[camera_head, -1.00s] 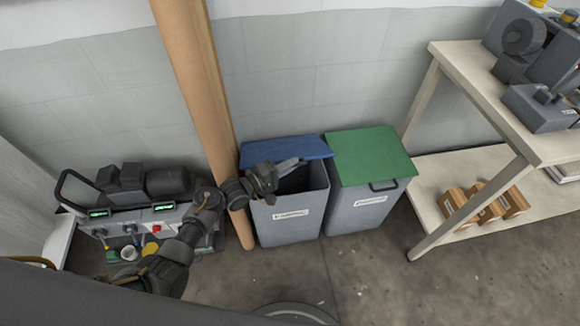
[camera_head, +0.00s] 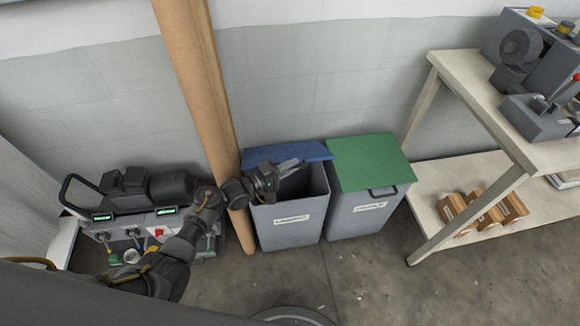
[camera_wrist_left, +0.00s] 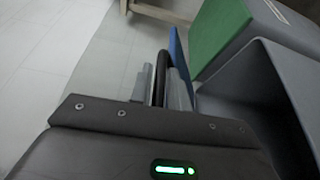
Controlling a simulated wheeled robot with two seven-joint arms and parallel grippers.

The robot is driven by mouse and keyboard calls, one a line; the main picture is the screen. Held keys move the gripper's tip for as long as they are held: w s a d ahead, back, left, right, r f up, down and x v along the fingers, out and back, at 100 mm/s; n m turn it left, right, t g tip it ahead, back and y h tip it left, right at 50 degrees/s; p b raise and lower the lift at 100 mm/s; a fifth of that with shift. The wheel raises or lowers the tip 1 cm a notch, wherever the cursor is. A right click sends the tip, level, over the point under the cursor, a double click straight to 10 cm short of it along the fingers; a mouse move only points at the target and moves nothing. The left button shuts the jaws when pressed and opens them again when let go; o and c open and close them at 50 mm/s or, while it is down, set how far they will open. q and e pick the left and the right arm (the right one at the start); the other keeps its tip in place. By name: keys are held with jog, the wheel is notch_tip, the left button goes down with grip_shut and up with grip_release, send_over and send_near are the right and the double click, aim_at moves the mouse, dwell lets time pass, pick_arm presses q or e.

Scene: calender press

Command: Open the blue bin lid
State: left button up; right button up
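The blue bin lid (camera_head: 300,152) stands raised at the back of the left grey bin (camera_head: 290,222), and the bin's dark opening shows in front of it. My left gripper (camera_head: 292,166) is over that opening, at the lid. In the left wrist view, a dark curved handle (camera_wrist_left: 163,70) lies between the fingers of my left gripper (camera_wrist_left: 163,92), which look closed on it. The blue lid shows edge-on beside it (camera_wrist_left: 177,50). The head view hides the handle. My right gripper is in neither view.
A grey bin with a green lid (camera_head: 370,163) stands close on the right, its lid down. A brown post (camera_head: 200,100) rises left of the blue bin. A machine (camera_head: 140,210) sits at the left, and a shelf table (camera_head: 470,75) at the right.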

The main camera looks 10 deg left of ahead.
pick_arm(q)
jog(key=shift+o, duration=1.3)
jog(key=shift+r, duration=0.1)
